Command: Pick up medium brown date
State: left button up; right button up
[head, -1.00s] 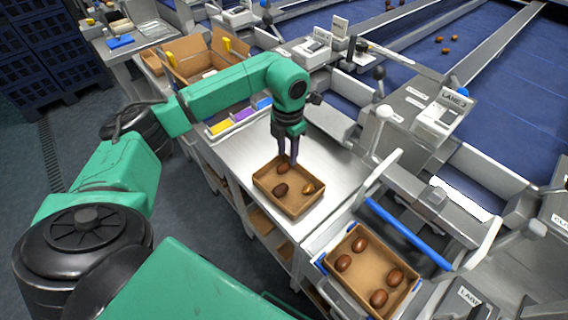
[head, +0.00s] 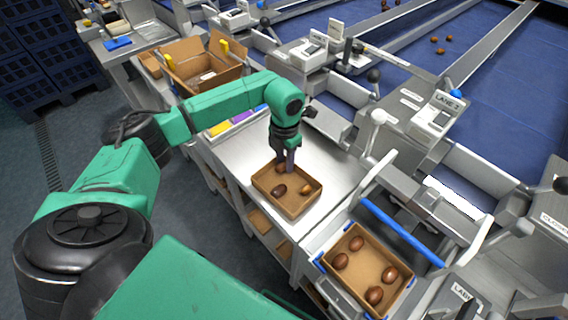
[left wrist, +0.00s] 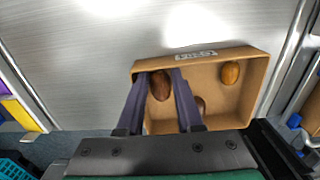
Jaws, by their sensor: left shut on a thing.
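A small cardboard box (head: 297,210) on the steel table holds three dates. The medium brown date (left wrist: 160,86) is at the box's left end in the left wrist view, between my left gripper's fingers. My left gripper (head: 286,170) points down into the box and is shut on this date, which shows partly in the head view (head: 281,168). A dark brown date (head: 279,191) lies nearer the front of the box; in the left wrist view it is partly hidden by a finger. A lighter amber date (head: 306,188) lies at the right side. My right gripper is not in view.
A second cardboard box (head: 371,262) with several brown dates stands at the front right, by a blue bar (head: 404,232). A larger open carton (head: 180,84) is behind my left arm. The steel table (head: 333,172) is bare right of the small box.

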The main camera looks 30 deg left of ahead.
pick_arm(q)
notch_tip(320, 180, up, 12)
jog(key=b, duration=0.3)
notch_tip(320, 180, up, 7)
jog(key=p, duration=0.1)
send_over(285, 162)
jog(key=s+d+f+b, duration=0.2)
jog(key=s+d, duration=0.3)
jog(key=d, duration=0.5)
jog(key=s+d+f+b, duration=0.2)
jog(key=s+d+f, duration=0.2)
jog(key=d, duration=0.7)
jog(key=s+d+f+b, duration=0.2)
jog(key=s+d+f, duration=0.2)
jog(key=s+d, duration=0.3)
jog(key=d, duration=0.3)
jog(key=shift+d, duration=0.35)
jog(key=shift+f, duration=0.15)
jog(key=shift+f+b, duration=1.65)
jog(key=shift+b, duration=0.35)
jog(key=shift+f+b, duration=1.15)
jog(key=shift+f, duration=0.1)
